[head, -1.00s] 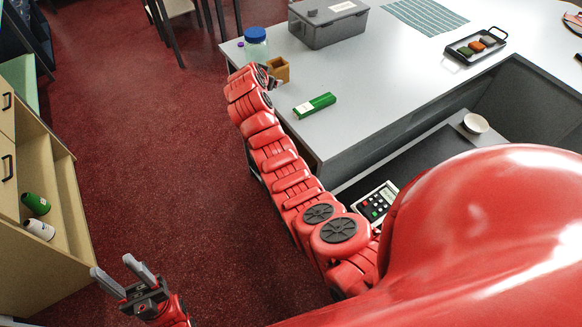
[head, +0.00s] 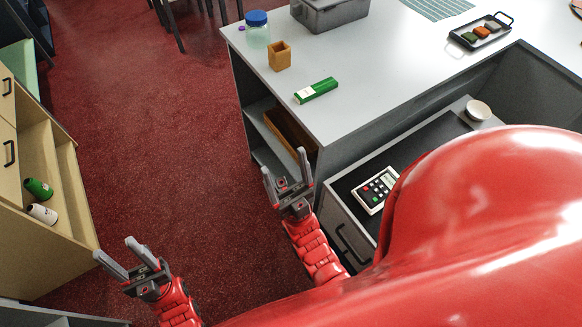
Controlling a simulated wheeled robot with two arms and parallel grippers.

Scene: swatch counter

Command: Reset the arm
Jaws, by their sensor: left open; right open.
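My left gripper (head: 126,257) is at the lower left of the head view, over the red floor. Its two grey fingers are apart with nothing between them. My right gripper (head: 285,173) is near the middle, in front of the counter's near end and beside the open shelf. Its fingers are also apart and empty, pointing up in the picture. My red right arm is drawn in close to my body, which hides the lower right of the view.
The counter (head: 365,75) carries a wooden cup (head: 280,58), a blue-lidded jar (head: 257,32), a green box (head: 316,91), a grey bin (head: 330,14) and a swatch tray (head: 469,44). A calculator (head: 377,190) lies lower. A cabinet (head: 62,175) stands left; red floor (head: 170,130) is clear between.

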